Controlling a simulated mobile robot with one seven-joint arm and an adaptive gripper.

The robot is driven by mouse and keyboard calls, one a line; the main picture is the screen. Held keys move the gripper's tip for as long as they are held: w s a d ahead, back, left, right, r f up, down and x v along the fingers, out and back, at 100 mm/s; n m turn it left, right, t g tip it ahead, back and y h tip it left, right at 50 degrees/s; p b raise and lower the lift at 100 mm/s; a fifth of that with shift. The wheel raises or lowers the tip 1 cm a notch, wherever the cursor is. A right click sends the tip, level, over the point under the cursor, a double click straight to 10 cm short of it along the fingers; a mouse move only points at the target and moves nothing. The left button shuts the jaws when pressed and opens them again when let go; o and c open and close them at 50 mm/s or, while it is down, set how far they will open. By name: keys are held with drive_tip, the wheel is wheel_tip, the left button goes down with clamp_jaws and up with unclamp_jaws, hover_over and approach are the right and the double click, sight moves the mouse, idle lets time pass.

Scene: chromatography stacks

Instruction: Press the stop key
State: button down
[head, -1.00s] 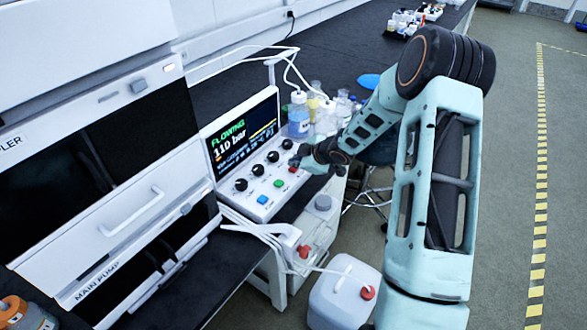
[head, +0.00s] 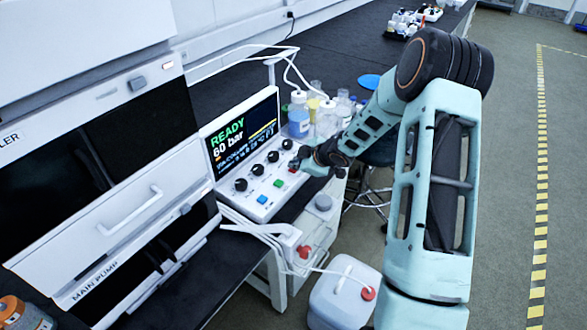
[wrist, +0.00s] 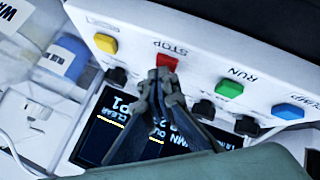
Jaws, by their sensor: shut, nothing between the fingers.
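The red stop key (wrist: 166,62), labelled STOP, sits on the white control panel (wrist: 200,65) in the wrist view. It also shows as a small red spot beside my gripper in the head view (head: 292,170). My gripper (wrist: 163,76) is shut and empty, with its fingertips at the near edge of the red key. I cannot tell whether they touch it.
A green key (wrist: 229,88) labelled RUN, a blue key (wrist: 287,111) and a yellow key (wrist: 105,43) share the panel, along with several black knobs. Bottles (head: 299,115) stand behind the panel. A white jerrycan (head: 340,298) stands on the floor below.

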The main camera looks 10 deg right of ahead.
drive_tip(key=shift+r, duration=0.1)
idle(0.3)
drive_tip(key=shift+r+p, duration=0.8)
drive_tip(key=shift+p, duration=0.2)
wheel_tip(320, 180, up, 5)
drive_tip(key=p, duration=0.5)
drive_tip(key=shift+r, duration=0.1)
drive_tip(key=shift+d, duration=0.1)
